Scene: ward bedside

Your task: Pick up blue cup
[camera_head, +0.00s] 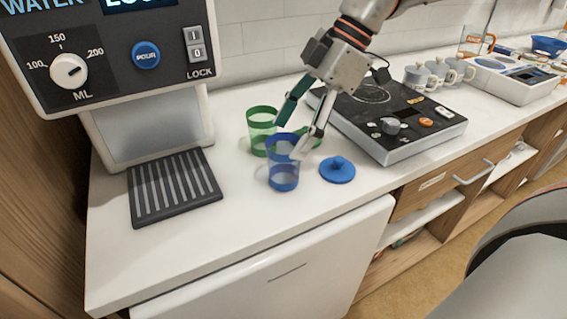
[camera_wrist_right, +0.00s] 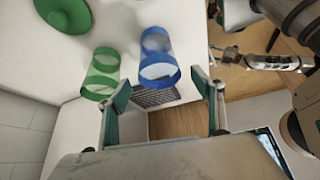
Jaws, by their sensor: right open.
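The blue cup (camera_head: 284,172), see-through and open-topped, stands upright on the white counter in the head view. It also shows in the wrist view (camera_wrist_right: 156,55), ahead of the fingers. My right gripper (camera_head: 291,136) is open above and behind the cup, its fingers pointing down. One fingertip overlaps the cup's rim in the head view; I cannot tell whether they touch. In the wrist view nothing is between the right fingers (camera_wrist_right: 160,98). Part of what looks like my left arm shows at the right of the wrist view; its finger opening is unclear.
A green cup (camera_head: 259,133) stands close behind the blue one. A blue lid (camera_head: 338,170) lies to its right, and a green lid (camera_wrist_right: 65,12) lies nearby. A water dispenser (camera_head: 105,60) is at left, a hotplate (camera_head: 440,138) at right. The front counter is clear.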

